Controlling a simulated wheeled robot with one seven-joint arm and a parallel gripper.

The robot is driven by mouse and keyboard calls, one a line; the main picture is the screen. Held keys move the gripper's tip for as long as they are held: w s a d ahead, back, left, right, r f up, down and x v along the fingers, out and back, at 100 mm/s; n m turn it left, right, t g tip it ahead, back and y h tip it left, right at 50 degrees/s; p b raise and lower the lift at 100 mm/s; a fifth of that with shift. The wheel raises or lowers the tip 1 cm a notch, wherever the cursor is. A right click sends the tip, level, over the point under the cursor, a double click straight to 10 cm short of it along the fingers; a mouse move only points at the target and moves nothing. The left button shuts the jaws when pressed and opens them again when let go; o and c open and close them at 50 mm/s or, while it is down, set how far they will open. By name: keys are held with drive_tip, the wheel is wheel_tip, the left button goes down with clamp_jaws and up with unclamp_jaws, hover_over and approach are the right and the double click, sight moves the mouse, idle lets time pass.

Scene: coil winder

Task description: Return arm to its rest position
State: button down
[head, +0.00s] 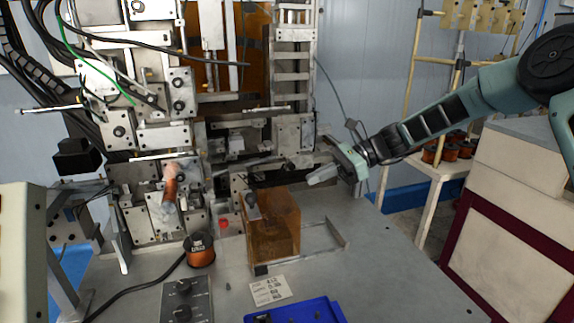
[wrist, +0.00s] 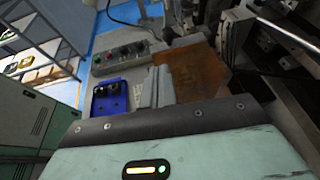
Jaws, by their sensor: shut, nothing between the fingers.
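My gripper (head: 312,180) is in the air in front of the coil winder (head: 140,130), just above and right of the amber box (head: 285,225). My arm reaches in from the right side of the head view. In the wrist view my gripper's fingers (wrist: 158,80) are together with nothing between them. The amber box also shows in the wrist view (wrist: 195,70), beyond and right of the fingers. The gripper does not appear to touch the box or the machine, though the exact gap is hard to tell.
A blue tray (head: 300,313) with small parts, a label card (head: 268,290), a control box (head: 186,300) and a copper spool (head: 200,250) are on the grey table. A yellow rack (head: 412,90) and a white cabinet (head: 520,190) stand at the right. The table's right part is clear.

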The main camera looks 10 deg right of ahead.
drive_tip(key=s+a+f+n+g+h+b, duration=0.15)
drive_tip(key=s+a+n+h, duration=0.3)
drive_tip(key=s, duration=0.55)
drive_tip(key=s+a+f+n+g+h+b, duration=0.1)
drive_tip(key=s+a+f+n+g+h, duration=0.15)
drive_tip(key=s+a+n, duration=0.5)
drive_tip(key=s+d+n+t+h, duration=0.1)
drive_tip(key=s+d+n+h, duration=0.1)
drive_tip(key=s, duration=0.4)
drive_tip(key=s+d+f+n+t+h+b, duration=0.1)
drive_tip(key=s+d+n+t+h, duration=0.1)
drive_tip(key=s+d+n, duration=0.2)
drive_tip(key=s+d+f+n+t+h+b, duration=0.1)
drive_tip(key=s+d+n+h, duration=0.1)
drive_tip(key=s+n, duration=0.4)
drive_tip(key=s+d, duration=0.1)
drive_tip(key=s, duration=0.3)
drive_tip(key=shift+d+f+n, duration=0.2)
drive_tip(key=shift+d+n, duration=0.15)
drive_tip(key=shift+n, duration=0.05)
